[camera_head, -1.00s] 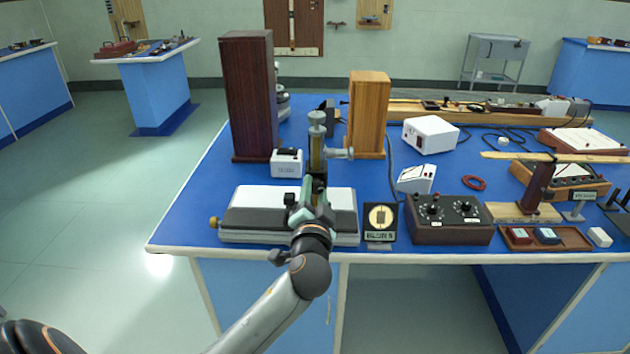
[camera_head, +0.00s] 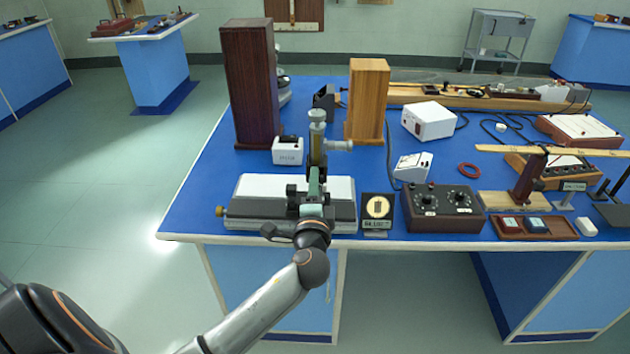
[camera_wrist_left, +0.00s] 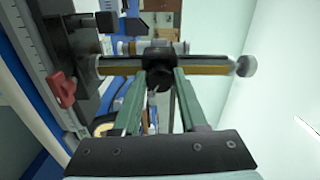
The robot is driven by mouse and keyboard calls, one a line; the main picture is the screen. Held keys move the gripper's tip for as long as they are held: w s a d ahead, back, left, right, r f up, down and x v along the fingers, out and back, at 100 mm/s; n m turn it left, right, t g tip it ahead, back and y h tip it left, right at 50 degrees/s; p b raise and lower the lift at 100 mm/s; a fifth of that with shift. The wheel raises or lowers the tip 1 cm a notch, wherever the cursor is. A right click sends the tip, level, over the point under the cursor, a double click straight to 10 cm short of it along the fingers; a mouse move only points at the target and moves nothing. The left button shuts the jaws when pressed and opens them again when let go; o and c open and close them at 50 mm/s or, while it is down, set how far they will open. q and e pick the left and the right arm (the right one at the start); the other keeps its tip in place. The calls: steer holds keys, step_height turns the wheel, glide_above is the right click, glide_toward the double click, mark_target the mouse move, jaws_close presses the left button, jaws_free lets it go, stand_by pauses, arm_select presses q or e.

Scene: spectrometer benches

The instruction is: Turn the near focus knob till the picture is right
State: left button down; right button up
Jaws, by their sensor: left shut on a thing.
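A measuring microscope (camera_head: 317,150) with a brass and grey upright column stands on a pale base (camera_head: 255,188) at the bench's near edge. My left gripper (camera_head: 314,186) reaches its near side from the front. In the left wrist view the green fingers close on the black near focus knob (camera_wrist_left: 155,62), beside the brass column, which lies sideways there. In the head view the gripper hides the knob. A small black display (camera_head: 378,213) right of the base shows a pale disc with a dark mark. Its lettering starts with "BLUR"; the number is too small to read surely.
A dark wooden box (camera_head: 250,85) and a lighter one (camera_head: 367,102) stand behind the microscope. A black dial box (camera_head: 442,209) and a brown tray (camera_head: 536,227) lie to the right. A red clamp (camera_wrist_left: 62,88) shows close to the fingers in the left wrist view.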

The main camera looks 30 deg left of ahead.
stand_by(0.5)
arm_select(q)
steer(key=shift+c, duration=2.2)
jaws_free()
